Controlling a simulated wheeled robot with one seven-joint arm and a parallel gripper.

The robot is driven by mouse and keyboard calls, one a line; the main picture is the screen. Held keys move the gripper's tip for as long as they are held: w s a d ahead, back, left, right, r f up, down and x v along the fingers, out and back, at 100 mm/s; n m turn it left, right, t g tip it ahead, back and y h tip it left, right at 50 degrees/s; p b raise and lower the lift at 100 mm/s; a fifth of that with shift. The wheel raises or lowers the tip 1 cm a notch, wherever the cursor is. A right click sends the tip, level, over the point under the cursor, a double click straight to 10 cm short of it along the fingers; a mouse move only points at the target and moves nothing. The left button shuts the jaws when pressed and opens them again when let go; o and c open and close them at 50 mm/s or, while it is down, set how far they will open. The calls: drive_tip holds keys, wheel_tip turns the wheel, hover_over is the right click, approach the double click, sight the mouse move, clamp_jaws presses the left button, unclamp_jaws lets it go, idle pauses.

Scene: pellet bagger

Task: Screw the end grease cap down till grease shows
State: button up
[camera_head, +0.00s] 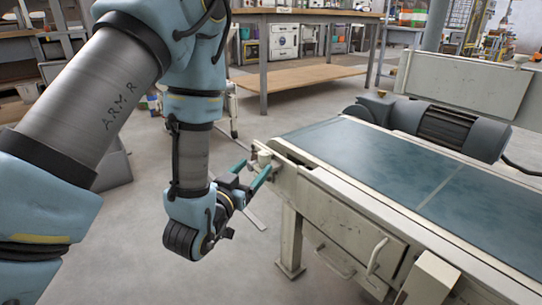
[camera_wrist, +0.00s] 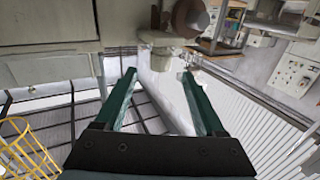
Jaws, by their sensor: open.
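A small pale cap-like fitting (camera_head: 264,156) sits at the near left end of the conveyor frame; I take it to be the end grease cap. My gripper (camera_head: 257,166) is beside it, with its two green fingers pointing at it. In the wrist view the fingers of my gripper (camera_wrist: 158,74) are spread with nothing between them. A pale round fitting (camera_wrist: 160,39) shows just beyond the fingertips, with a brownish round end (camera_wrist: 190,17) next to it. No grease can be made out.
The conveyor has a blue-green belt (camera_head: 385,160) and a pale side frame with a handled drawer front (camera_head: 340,235) below. A dark motor (camera_head: 450,128) stands on its far side. A workbench (camera_head: 300,17) is behind. Open floor lies left of the conveyor leg (camera_head: 291,240).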

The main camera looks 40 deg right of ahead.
drive_tip(key=shift+w+d+f+b, duration=0.2)
drive_tip(key=shift+d+b, duration=0.25)
drive_tip(key=shift+b, duration=0.95)
drive_tip(key=shift+w+d+f+b, duration=0.1)
drive_tip(key=shift+w+d+b, duration=0.25)
drive_tip(key=shift+b, duration=1.05)
drive_tip(key=b+x, duration=0.2)
drive_tip(key=x, duration=0.6)
drive_tip(key=shift+r, duration=0.3)
drive_tip(key=shift+d, duration=0.1)
drive_tip(key=shift+c, duration=0.4)
clamp_jaws()
